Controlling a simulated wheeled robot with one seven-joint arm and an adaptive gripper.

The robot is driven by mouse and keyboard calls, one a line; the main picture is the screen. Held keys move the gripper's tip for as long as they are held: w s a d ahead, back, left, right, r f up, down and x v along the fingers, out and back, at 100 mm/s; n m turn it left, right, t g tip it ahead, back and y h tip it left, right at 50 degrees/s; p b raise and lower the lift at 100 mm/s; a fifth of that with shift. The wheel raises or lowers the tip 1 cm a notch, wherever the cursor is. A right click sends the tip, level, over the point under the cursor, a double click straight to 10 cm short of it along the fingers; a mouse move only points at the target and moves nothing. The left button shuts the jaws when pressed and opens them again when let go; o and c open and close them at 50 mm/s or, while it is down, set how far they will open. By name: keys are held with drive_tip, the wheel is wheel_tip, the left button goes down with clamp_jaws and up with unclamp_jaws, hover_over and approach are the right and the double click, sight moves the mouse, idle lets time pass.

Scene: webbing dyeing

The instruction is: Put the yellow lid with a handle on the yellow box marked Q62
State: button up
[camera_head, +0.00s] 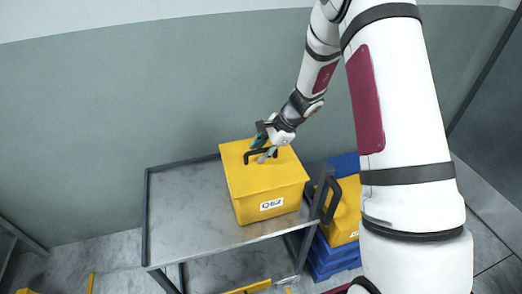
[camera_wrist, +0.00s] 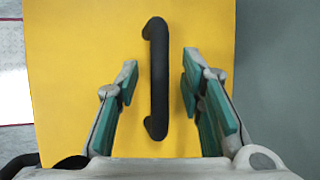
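The yellow box marked Q62 (camera_head: 273,205) stands upright on the right end of a grey metal cart top. The yellow lid (camera_head: 240,173) lies on top of the box and looks level with its rim. The lid's black handle also shows in the wrist view (camera_wrist: 157,80), running up and down between my fingers. My gripper (camera_head: 264,150) is at the handle, just above the lid. In the wrist view my gripper (camera_wrist: 158,80) is open, with one green-padded finger on each side of the handle and a gap on both sides.
The grey cart (camera_head: 185,215) has bare room left of the box. Another yellow box (camera_head: 343,212) stands on blue crates (camera_head: 335,260) right of the cart. A black cart handle (camera_head: 326,198) rises beside the box. A wall is close behind.

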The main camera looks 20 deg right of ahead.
drive_tip(key=v, duration=1.2)
drive_tip(key=s+a+r+n, duration=0.4)
drive_tip(key=s+r+n, duration=0.15)
drive_tip(key=r, duration=0.35)
drive_tip(key=s+r+n+h, duration=0.1)
drive_tip(key=s+r+n, duration=0.2)
drive_tip(key=s, duration=0.4)
drive_tip(key=s+r+n+t+h, duration=0.1)
drive_tip(key=s+r+n, duration=0.3)
drive_tip(key=s, duration=0.4)
drive_tip(key=s+r+n+t+h, duration=0.1)
drive_tip(key=s+r+n+h, duration=0.2)
drive_tip(key=s, duration=0.5)
drive_tip(key=shift+a+r+n, duration=0.45)
drive_tip(key=shift+n, duration=0.5)
drive_tip(key=shift+s, duration=0.15)
